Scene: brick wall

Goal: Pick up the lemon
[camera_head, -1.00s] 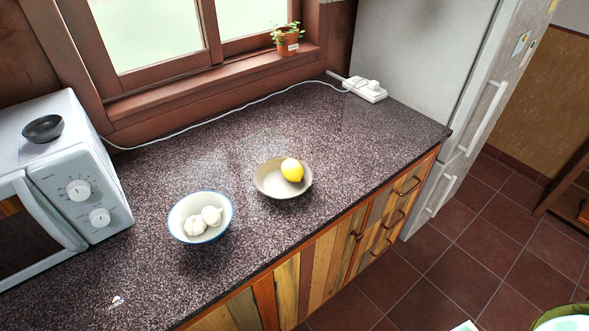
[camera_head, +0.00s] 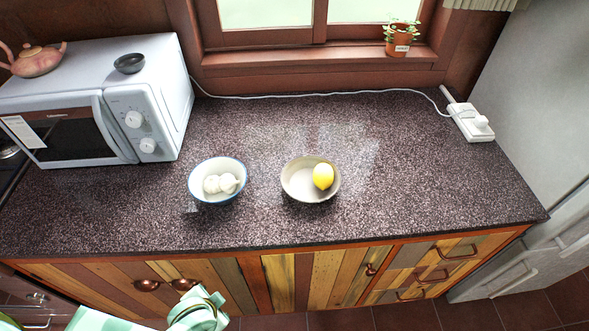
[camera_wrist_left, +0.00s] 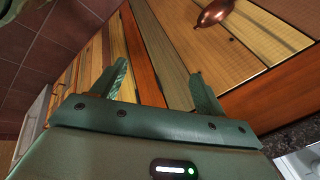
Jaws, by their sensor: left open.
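The yellow lemon (camera_head: 323,176) rests inside a shallow cream bowl (camera_head: 297,193) on the counter, against the bowl's right side. In the left wrist view my left gripper (camera_wrist_left: 160,70) is open, with nothing between its fingers. It faces the wooden cabinet fronts, and the lemon does not show there. In the head view part of my green arm (camera_head: 195,312) shows at the bottom left, below the counter's front edge and well apart from the lemon. My right gripper is in neither view.
A blue-rimmed bowl (camera_head: 217,196) with garlic stands left of the lemon's bowl. A microwave (camera_head: 110,115) stands at the left of the speckled counter (camera_head: 420,190). A power strip (camera_head: 469,123) lies at the right. Cabinet handles (camera_head: 165,285) stick out in front.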

